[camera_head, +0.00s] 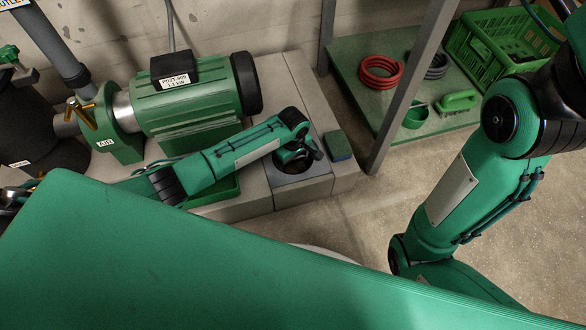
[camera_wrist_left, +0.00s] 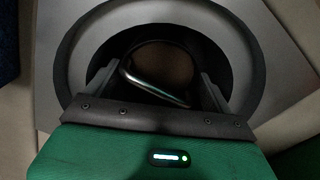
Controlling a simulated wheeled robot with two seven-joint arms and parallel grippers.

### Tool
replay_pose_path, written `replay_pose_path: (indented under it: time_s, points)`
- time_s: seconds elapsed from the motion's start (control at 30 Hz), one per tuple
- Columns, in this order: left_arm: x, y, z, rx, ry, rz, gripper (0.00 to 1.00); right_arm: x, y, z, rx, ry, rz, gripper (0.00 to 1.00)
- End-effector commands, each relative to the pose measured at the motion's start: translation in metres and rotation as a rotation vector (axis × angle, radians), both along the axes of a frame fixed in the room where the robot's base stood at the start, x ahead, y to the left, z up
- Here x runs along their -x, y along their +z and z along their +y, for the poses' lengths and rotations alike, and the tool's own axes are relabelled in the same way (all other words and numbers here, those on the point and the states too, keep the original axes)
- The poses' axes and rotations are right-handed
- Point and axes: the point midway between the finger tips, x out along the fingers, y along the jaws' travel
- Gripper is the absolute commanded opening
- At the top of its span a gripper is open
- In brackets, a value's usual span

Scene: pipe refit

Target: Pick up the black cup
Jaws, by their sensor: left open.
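My left arm reaches in from the left, and my left gripper (camera_head: 303,157) points down over a dark round recess (camera_head: 312,184) in a grey block beside the pump. In the left wrist view, the open fingers (camera_wrist_left: 158,88) stand either side of a dark round cup-like thing with a brownish inside (camera_wrist_left: 168,62), which seems to be the black cup. A shiny curved metal piece (camera_wrist_left: 150,88) crosses between the fingers. I cannot tell whether the fingers touch the cup. In the head view the gripper hides the cup. My right gripper is out of view.
A green pump motor (camera_head: 193,103) stands left of the block. A green and blue sponge (camera_head: 338,145) lies right of the recess. A shelf (camera_head: 372,117) at the back right holds a red hose coil (camera_head: 380,73), a green brush (camera_head: 458,101) and a green crate (camera_head: 480,65).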

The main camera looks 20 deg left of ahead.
Motion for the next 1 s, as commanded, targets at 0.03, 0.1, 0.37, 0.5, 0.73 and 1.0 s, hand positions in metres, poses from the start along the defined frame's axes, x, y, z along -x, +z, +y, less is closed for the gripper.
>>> replay_pose_path:
  time_s: [0.03,0.1,0.37,0.5,0.73,1.0]
  points:
    - [0.000,-0.006,0.000,-0.001,0.000,-0.001,0.86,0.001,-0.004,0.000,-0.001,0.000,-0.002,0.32]
    - [0.000,-0.007,0.000,-0.001,0.000,-0.001,0.86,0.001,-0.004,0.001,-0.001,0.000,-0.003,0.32]
    - [0.000,-0.007,0.000,-0.001,0.001,-0.001,0.86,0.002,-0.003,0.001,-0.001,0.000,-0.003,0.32]
    - [0.000,-0.007,0.000,0.000,0.001,0.000,0.62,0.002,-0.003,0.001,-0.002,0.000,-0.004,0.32]
    - [0.000,-0.007,0.000,0.001,0.000,-0.001,0.52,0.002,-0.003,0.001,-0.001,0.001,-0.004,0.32]
    - [0.000,0.004,0.000,0.001,0.000,-0.002,0.52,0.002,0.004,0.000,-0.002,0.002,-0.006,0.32]
